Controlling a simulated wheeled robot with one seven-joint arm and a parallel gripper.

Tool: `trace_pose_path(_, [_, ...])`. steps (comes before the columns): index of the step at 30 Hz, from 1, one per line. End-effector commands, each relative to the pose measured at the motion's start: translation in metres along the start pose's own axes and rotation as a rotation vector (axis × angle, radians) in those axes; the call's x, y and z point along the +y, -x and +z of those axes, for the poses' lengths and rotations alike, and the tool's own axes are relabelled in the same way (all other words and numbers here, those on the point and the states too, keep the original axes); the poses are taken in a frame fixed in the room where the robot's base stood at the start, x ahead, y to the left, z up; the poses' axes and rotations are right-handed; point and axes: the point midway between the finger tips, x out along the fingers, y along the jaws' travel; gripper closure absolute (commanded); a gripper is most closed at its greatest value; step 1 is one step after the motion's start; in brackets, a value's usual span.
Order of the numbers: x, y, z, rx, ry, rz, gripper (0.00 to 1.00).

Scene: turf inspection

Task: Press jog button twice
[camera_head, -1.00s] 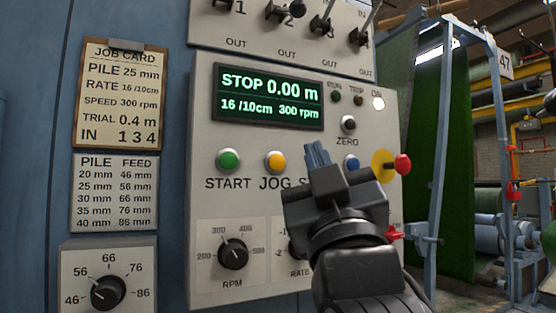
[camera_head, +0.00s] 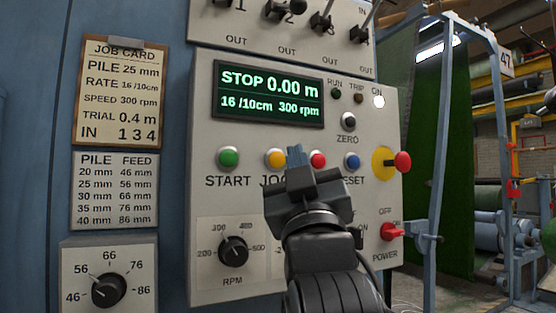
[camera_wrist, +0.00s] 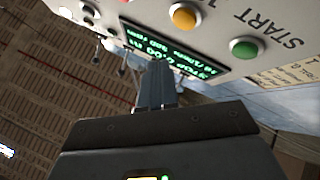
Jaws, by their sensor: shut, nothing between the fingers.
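The yellow jog button (camera_head: 275,159) sits on the grey control panel between the green start button (camera_head: 228,158) and a red button (camera_head: 318,160). Its JOG label is partly hidden behind my gripper. My gripper (camera_head: 295,153) is shut and empty, its fingertips just right of the jog button in the head view. I cannot tell the gap to the panel. In the wrist view the jog button (camera_wrist: 185,16) is above and right of the fingers (camera_wrist: 158,68), apart from them. The display (camera_head: 268,95) reads STOP 0.00 m, 16 /10cm, 300 rpm.
A blue button (camera_head: 352,161), a red mushroom knob on a yellow plate (camera_head: 383,163) and a red power switch (camera_head: 391,232) are to the right. Toggle switches (camera_head: 323,21) stick out above. Dials and a job card (camera_head: 119,92) are at left and below.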

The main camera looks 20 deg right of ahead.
Motion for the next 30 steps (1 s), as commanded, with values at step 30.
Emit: trace_pose_path(30, [-0.018, -0.025, 0.018, 0.000, 0.000, 0.000, 1.00])
